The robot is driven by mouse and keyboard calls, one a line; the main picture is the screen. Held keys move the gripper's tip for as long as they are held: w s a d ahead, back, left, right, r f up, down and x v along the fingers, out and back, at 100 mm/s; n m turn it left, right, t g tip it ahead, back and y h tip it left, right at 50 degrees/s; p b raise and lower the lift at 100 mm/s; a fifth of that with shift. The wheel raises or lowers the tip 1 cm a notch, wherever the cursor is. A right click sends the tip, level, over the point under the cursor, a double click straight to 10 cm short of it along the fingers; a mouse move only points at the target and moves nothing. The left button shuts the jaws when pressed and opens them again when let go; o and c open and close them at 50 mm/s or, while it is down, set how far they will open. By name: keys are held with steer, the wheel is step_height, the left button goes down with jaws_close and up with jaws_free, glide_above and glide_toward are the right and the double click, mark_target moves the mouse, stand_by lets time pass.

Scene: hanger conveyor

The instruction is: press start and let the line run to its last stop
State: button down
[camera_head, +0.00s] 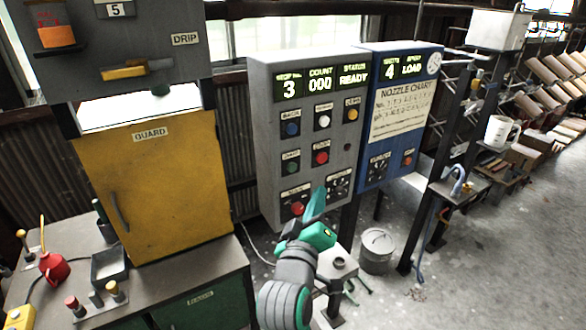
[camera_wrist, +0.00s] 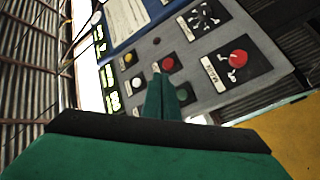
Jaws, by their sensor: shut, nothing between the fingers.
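The grey control panel (camera_head: 262,130) stands at the middle of the head view. Its display (camera_head: 320,83) reads 3, COUNT 000 and STATUS READY. Below are a blue button (camera_head: 291,129), a white button (camera_head: 323,121), a green button (camera_head: 292,167) and a red button (camera_head: 321,157); their small labels are hard to read. A larger red knob (camera_head: 297,208) and a dial sit lower. My gripper (camera_head: 316,196) is shut and empty, in front of the panel's lower part. In the wrist view its fingertips (camera_wrist: 156,70) overlap the panel near the red button (camera_wrist: 168,63); contact cannot be told.
A blue panel (camera_head: 376,169) with LOAD and a nozzle chart adjoins on the right. A yellow guard door (camera_head: 160,190) and bench stand left.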

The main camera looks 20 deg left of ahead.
mark_target(293, 168)
steer(key=w+a, duration=0.5)
steer(key=a, duration=0.2)
steer(key=shift+w, duration=0.2)
stand_by(2.2)
steer(key=shift+w+a, duration=0.25)
steer(key=shift+a, duration=0.05)
